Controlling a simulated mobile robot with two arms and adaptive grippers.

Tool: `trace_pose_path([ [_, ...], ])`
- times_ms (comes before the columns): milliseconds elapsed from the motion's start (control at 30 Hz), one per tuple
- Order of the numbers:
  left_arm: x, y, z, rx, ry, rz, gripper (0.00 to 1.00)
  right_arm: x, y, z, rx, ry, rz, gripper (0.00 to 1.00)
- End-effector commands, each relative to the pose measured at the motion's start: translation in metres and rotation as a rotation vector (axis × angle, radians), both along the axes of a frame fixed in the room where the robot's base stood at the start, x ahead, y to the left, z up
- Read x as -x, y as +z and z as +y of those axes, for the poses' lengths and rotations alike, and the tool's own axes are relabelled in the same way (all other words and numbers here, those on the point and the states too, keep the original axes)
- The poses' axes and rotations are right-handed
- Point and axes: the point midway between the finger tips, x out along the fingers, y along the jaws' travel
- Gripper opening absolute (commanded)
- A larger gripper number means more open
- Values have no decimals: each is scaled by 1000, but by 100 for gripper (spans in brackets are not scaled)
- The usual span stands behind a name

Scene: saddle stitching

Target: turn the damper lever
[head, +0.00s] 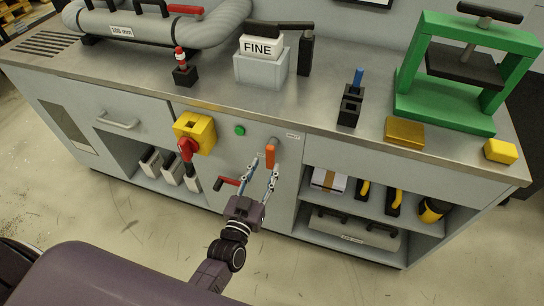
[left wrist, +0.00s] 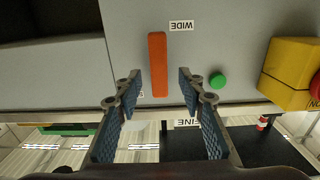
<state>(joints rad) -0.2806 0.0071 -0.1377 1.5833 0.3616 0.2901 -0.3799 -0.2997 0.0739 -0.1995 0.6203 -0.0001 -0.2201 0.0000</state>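An orange lever (head: 270,158) stands upright on the grey cabinet front, right of a green button. In the left wrist view the lever (left wrist: 158,62) is an orange bar beside a WIDE label. My left gripper (head: 265,167) is open in front of the cabinet, close to the lever. In the left wrist view the two fingers of my left gripper (left wrist: 159,82) stand apart, one to each side of the lever's lower end, with gaps visible. Contact is not visible. My right gripper is not in view.
A yellow box with a red rotary switch (head: 195,135) and a red-handled crank (head: 225,184) project from the panel to the left. The green button (head: 240,130) lies between. The counter above holds a FINE card holder (head: 262,68) and a green press (head: 405,75).

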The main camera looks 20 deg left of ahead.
Motion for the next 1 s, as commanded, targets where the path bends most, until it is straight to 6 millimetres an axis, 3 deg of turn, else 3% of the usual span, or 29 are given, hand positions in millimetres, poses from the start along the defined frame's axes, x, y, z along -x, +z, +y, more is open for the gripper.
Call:
trace_pose_path([
  [100,-21,1,-1,0,0,-1,36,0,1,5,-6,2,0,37],
  [300,-45,0,-2,1,-1,1,36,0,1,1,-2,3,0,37],
  [700,-52,-1,-2,1,-1,3,36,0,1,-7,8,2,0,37],
  [1000,-52,-1,-2,1,-1,3,3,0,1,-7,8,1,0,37],
])
